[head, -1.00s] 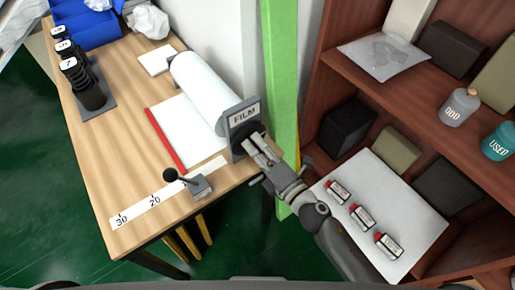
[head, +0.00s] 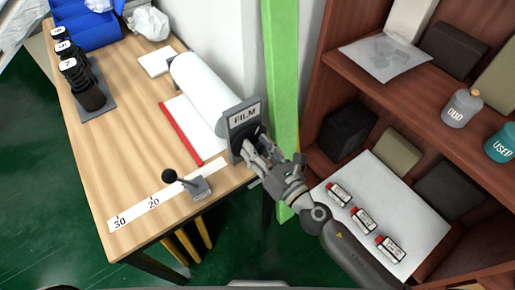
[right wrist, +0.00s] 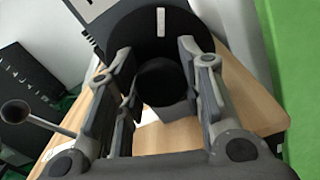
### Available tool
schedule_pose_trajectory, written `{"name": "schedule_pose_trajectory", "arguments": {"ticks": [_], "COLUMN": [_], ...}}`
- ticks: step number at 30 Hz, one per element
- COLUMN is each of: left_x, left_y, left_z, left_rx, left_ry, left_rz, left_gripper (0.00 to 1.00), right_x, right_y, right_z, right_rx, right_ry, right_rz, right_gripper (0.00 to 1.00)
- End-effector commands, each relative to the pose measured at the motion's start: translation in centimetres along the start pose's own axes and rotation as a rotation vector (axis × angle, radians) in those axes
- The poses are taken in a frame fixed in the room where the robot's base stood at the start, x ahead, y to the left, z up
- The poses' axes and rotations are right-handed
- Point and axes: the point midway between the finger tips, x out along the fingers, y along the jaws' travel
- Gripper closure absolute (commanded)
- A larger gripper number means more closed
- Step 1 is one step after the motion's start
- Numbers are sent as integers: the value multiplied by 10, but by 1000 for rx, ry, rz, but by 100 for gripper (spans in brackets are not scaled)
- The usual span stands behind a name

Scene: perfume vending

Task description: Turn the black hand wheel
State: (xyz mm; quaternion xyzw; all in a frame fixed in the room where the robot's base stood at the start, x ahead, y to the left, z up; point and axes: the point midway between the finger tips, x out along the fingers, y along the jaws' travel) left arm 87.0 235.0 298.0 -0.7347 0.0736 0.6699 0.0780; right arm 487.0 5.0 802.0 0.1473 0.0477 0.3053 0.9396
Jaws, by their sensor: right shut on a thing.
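The black hand wheel (head: 243,131) is on the front of the grey FILM stand (head: 245,115), at the table's right end. In the right wrist view the wheel (right wrist: 158,32) is a dark disc with a small pale mark near its top. My right gripper (head: 253,151) is at the wheel and hides most of it in the head view. In the right wrist view its two fingers (right wrist: 157,78) stand on either side of the wheel's black central knob (right wrist: 163,80) and are shut on it. My left gripper is not in view.
A white film roll (head: 197,90) lies behind the stand. A black-knobbed lever (head: 185,182) stands near a 20–30 scale strip (head: 137,209). A green post (head: 281,75) and a brown shelf (head: 322,95) are close on the right.

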Motion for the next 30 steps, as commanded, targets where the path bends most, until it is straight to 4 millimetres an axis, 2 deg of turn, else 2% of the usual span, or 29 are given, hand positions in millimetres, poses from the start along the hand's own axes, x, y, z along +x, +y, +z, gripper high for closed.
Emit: {"name": "schedule_pose_trajectory", "arguments": {"ticks": [6, 15, 30], "left_x": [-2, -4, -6], "left_y": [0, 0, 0], "left_z": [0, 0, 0], "left_rx": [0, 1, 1], "left_ry": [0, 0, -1], "left_rz": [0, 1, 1], "left_gripper": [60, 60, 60], "right_x": [0, 0, -1], "right_y": [0, 1, 0], "right_z": [-2, -2, -2], "right_rx": [-195, -395, -504], "right_ry": [4, 4, 4], "right_rz": [1, 1, 0], "right_gripper": [88, 88, 88]}}
